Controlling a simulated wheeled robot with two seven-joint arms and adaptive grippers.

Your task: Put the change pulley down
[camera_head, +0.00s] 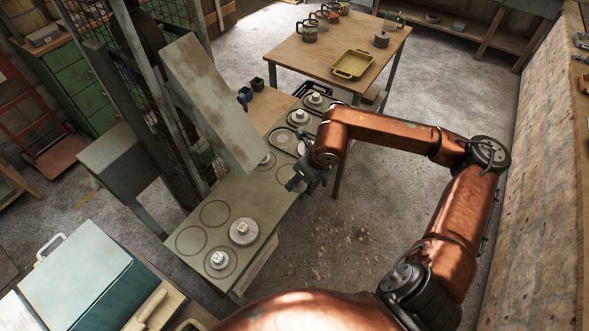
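Several grey pulleys stand on a long olive bench (225,195) marked with dark rings. A wide pulley (244,232) and a smaller one (217,260) are at its near end. More stand at the far end, including one pulley (298,118) and another (315,99). I cannot tell which one is the change pulley. My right gripper (293,184) is dark and points down at the bench's right edge, around its middle. Its fingers are small and dark, so I cannot tell whether they are open or hold anything. My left gripper is not in view.
A slanted grey panel (208,100) and mesh guard rise over the bench's left side and hide part of it. Empty rings (191,240) lie left of the near pulleys. A wooden table (320,60) with a yellow tray (352,65) stands behind. The floor at right is open.

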